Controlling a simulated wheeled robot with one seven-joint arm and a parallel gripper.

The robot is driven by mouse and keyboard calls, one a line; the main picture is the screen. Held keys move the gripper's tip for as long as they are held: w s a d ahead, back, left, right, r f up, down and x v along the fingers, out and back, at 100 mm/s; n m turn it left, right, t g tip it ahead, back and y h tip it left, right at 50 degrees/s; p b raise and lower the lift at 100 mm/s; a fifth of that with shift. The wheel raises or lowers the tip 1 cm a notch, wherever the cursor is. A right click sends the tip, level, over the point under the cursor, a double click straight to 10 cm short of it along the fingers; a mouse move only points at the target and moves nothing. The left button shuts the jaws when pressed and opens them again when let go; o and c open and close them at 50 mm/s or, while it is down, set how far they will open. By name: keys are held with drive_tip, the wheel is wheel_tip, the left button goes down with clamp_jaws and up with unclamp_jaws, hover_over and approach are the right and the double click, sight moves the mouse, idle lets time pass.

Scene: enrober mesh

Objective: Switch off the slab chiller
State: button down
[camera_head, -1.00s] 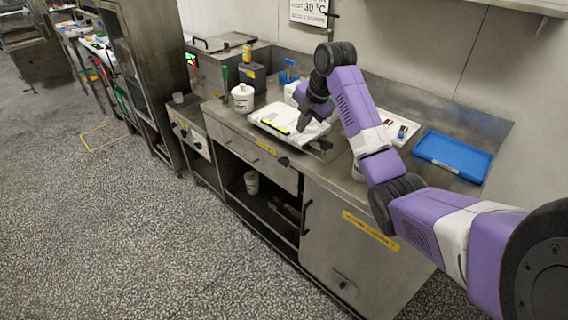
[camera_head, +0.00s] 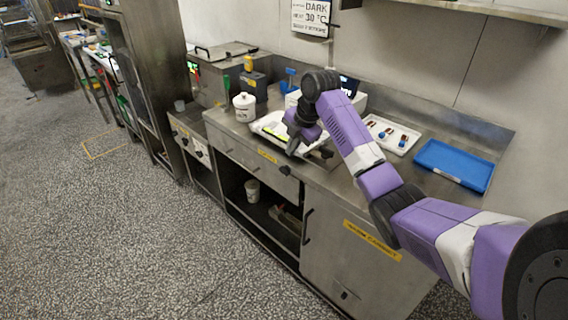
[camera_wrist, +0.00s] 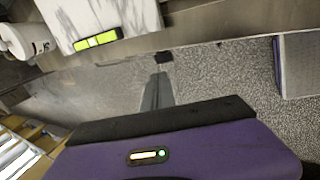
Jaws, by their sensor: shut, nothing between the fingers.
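The white marble slab (camera_head: 268,122) with a lime-green strip (camera_head: 274,134) lies on the steel counter; in the wrist view the marble (camera_wrist: 98,15) and strip (camera_wrist: 96,40) are at upper left. A small black knob-like part (camera_head: 284,170) sits on the steel front below the slab. A similar dark part (camera_wrist: 163,57) shows just beyond my fingertips in the wrist view; I cannot tell its setting. My gripper (camera_head: 291,152) is shut and empty, near the counter's front edge and above the knob. It also shows in the wrist view (camera_wrist: 158,80); contact with the dark part is unclear.
A white tray with several small pieces (camera_head: 391,134) and a blue tray (camera_head: 454,164) lie to the right. An open shelf (camera_head: 262,215) is below. The speckled floor (camera_head: 130,240) in front is clear.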

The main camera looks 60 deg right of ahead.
sight(281, 169)
drive_tip(key=p+x, duration=0.1)
drive_tip(key=x, duration=0.7)
drive_tip(key=shift+w+f, duration=0.2)
drive_tip(key=shift+f, duration=0.15)
drive_tip(key=shift+w, duration=0.1)
